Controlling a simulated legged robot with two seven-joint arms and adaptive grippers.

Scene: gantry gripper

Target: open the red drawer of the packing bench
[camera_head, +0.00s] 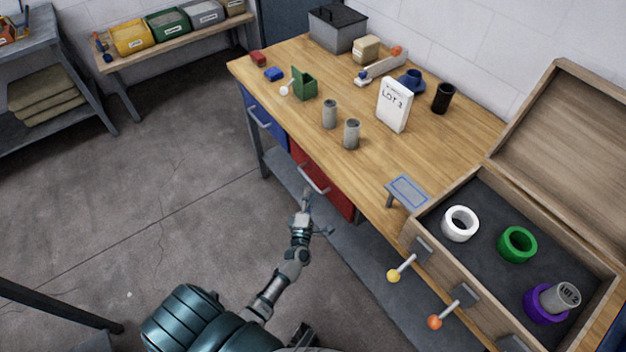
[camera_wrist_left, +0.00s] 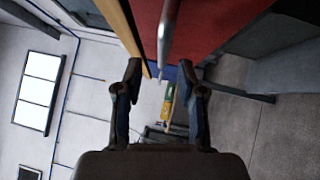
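The red drawer (camera_head: 340,195) is in the front of the wooden packing bench (camera_head: 345,165), and its front looks flush with the bench. Its pale bar handle (camera_head: 313,181) shows near the drawer's left end. My left gripper (camera_head: 314,212) is just in front of and below this handle. In the left wrist view the two fingers (camera_wrist_left: 160,75) are spread apart with nothing between them gripped. There the handle (camera_wrist_left: 168,30) lines up with the gap between the fingertips, in front of the red drawer face (camera_wrist_left: 228,18). I cannot tell whether they touch. My right gripper is not in view.
A blue drawer (camera_head: 262,118) is to the left. Grey cylinders (camera_head: 351,134), a green holder (camera_head: 304,84) and a LOT 3 sign (camera_head: 393,104) stand on the bench. The floor at left is clear.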

